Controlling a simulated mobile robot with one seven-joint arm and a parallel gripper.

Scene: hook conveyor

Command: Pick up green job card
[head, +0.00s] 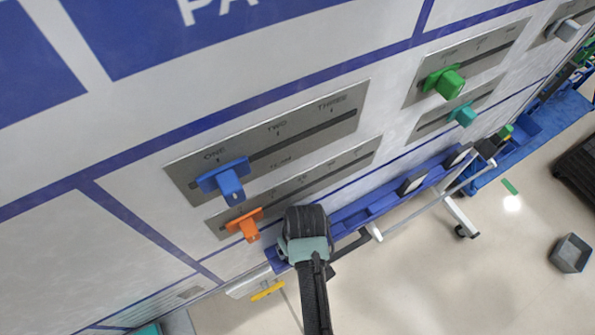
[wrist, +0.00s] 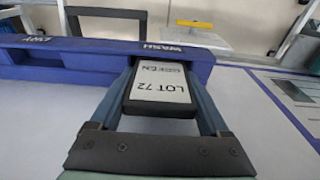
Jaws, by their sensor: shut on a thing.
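The green job card (wrist: 161,88) is a pale card in a dark frame, printed "LOT 72" and "GREEN", its text upside down in the wrist view. My gripper (wrist: 162,76) is shut on it, one finger along each side. The card overlaps the blue rail (wrist: 80,56) marked "WASH" and "DRY"; I cannot tell whether it is clear of the rail. In the head view my gripper (head: 306,243) is beside the panel at the near end of the blue rail (head: 385,203). There my arm hides the card.
Two dark-framed cards (head: 412,182) (head: 460,156) stand farther along the rail. The panel close by carries blue (head: 224,182), orange (head: 246,226), green (head: 447,82) and teal (head: 463,114) slider knobs. A grey bin (head: 570,253) stands on open floor at right.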

